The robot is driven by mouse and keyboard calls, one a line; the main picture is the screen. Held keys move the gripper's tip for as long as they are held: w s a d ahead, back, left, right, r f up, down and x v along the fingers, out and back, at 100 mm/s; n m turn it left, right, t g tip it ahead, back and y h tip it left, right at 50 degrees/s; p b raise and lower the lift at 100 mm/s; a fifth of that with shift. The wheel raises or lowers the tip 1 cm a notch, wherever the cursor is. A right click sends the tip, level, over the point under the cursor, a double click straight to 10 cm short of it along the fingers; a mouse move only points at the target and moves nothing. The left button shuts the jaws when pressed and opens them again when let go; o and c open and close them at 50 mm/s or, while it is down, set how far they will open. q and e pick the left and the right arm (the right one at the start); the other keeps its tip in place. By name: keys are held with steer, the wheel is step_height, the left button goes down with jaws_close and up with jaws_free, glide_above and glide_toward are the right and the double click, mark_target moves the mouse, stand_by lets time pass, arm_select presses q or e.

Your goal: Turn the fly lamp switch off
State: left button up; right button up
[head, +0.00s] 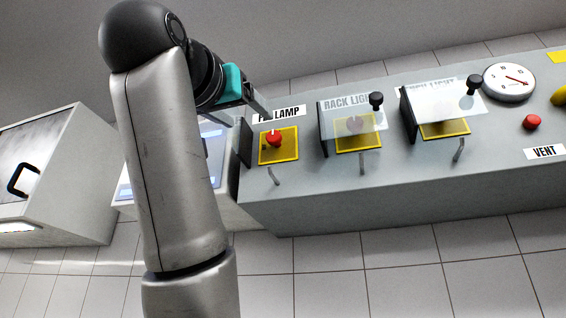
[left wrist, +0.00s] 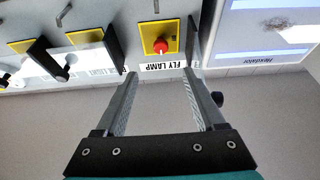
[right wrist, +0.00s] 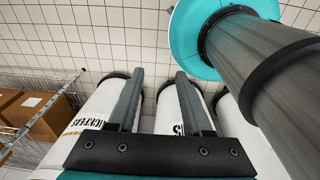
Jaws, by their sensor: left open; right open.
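The fly lamp switch is a red knob (head: 274,138) on a yellow plate (head: 289,152), behind a metal loop. No clear cover shows over it; a dark upright panel (head: 245,143) stands at its left. The FLY LAMP label (head: 291,113) is partly hidden by my left gripper (head: 262,108). In the left wrist view, the red knob (left wrist: 160,46) shows beyond and between the open, empty fingers of my left gripper (left wrist: 160,73). My right gripper (right wrist: 160,72) is open and empty, away from the panel, before white cylinders with dark lettering.
Right of the fly lamp, the rack light switch has a clear cover (head: 340,118) with a black knob. Another covered switch (head: 440,100), a dial gauge (head: 509,82) and a red VENT button (head: 532,121) follow. Boxes (right wrist: 40,115) sit on a rack.

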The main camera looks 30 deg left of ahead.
arm_select(q)
steer(key=p, duration=0.3)
glide_toward(273, 137)
steer(key=p+x, duration=0.4)
steer(key=x, duration=0.4)
steer(key=shift+r, duration=0.1)
steer(key=shift+w+a+r+p, duration=0.15)
steer(key=shift+w+p, duration=0.25)
steer(key=shift+w, duration=0.15)
arm_select(e)
step_height(273, 137, up, 8)
steer(key=a, duration=0.1)
arm_select(q)
jaws_close()
